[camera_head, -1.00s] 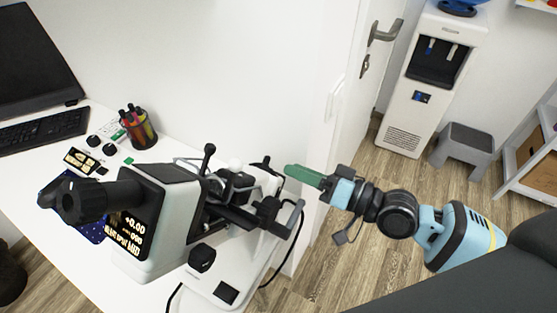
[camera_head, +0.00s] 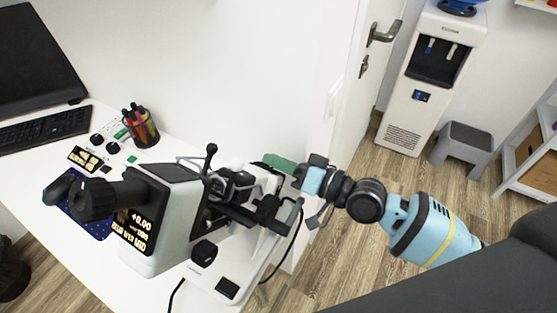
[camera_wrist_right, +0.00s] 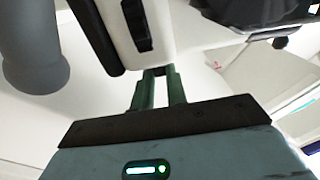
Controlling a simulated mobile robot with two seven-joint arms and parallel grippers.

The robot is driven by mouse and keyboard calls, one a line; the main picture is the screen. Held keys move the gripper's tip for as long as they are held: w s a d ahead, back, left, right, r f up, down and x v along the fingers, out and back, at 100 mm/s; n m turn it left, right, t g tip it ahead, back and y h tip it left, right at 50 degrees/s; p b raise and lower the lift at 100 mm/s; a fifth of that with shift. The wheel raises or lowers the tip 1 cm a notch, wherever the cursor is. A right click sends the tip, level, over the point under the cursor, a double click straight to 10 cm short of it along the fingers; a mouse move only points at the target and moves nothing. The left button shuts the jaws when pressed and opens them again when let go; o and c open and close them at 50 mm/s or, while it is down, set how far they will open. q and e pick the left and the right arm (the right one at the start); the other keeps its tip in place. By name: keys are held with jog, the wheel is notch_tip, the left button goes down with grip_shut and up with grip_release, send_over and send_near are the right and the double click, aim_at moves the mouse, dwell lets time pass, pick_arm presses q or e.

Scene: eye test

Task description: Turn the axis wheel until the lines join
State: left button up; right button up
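The white and black lens-measuring instrument (camera_head: 165,215) stands on the white desk. Its lit display (camera_head: 133,230) shows +0.00 on top; the smaller text is hard to read. A large black ribbed knob (camera_head: 95,200) is at its left end, and a small black knob (camera_head: 204,252) is on its base. I cannot tell which part is the axis wheel, and no lines are visible. My right gripper (camera_head: 272,160) has green fingers by the instrument's far right side; contact is unclear. In the right wrist view its fingers (camera_wrist_right: 159,74) are apart with nothing clearly between them. My left gripper is out of view.
A pen cup (camera_head: 141,128), a keyboard (camera_head: 45,128) and a monitor (camera_head: 35,60) are on the desk. Black cables hang near the instrument's base. A door (camera_head: 350,90), a water dispenser (camera_head: 428,75) and a grey stool (camera_head: 463,145) stand to the right.

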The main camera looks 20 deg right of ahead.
grip_shut()
jog(key=shift+s, duration=0.1)
jog(key=shift+s+d+f+m+t+h, duration=0.15)
jog(key=shift+m+t+h, duration=0.1)
jog(key=shift+t, duration=0.15)
jog(key=shift+s+a+m+t+h, duration=0.15)
jog(key=shift+m+t, duration=0.1)
jog(key=shift+t, duration=0.15)
jog(key=shift+s+d+f+m+t+h, duration=0.15)
jog(key=shift+s+d+m+t+h, duration=0.15)
jog(key=shift+m+t, duration=0.45)
jog(key=shift+n, duration=0.25)
jog(key=o, duration=0.7)
grip_release()
